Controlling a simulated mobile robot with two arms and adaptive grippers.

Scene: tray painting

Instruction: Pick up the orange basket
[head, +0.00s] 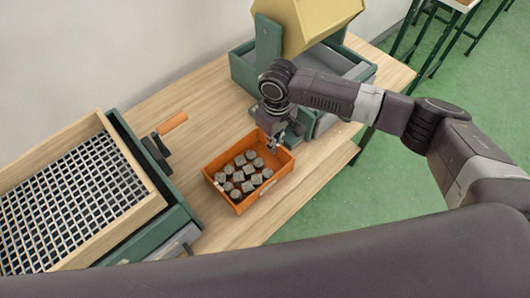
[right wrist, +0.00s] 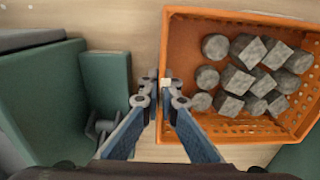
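The orange basket (head: 240,205) stands on the wooden table in the head view, holding several grey metal pieces (head: 250,170), some round and some square. It also fills the right side of the right wrist view (right wrist: 236,131). My right gripper (head: 273,145) is at the basket's far right rim, pointing down. In the right wrist view its fingertips (right wrist: 160,85) are close together on either side of the basket's near wall and appear shut on it. The basket looks level and appears to rest on the table. My left gripper is not in view.
A green machine with a yellow hopper (head: 315,22) stands behind the basket. A green box with a wooden frame and wire grid (head: 75,205) stands at the left, with an orange-handled crank (head: 172,123). Bare tabletop (head: 205,110) lies between them. Green floor is at the right.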

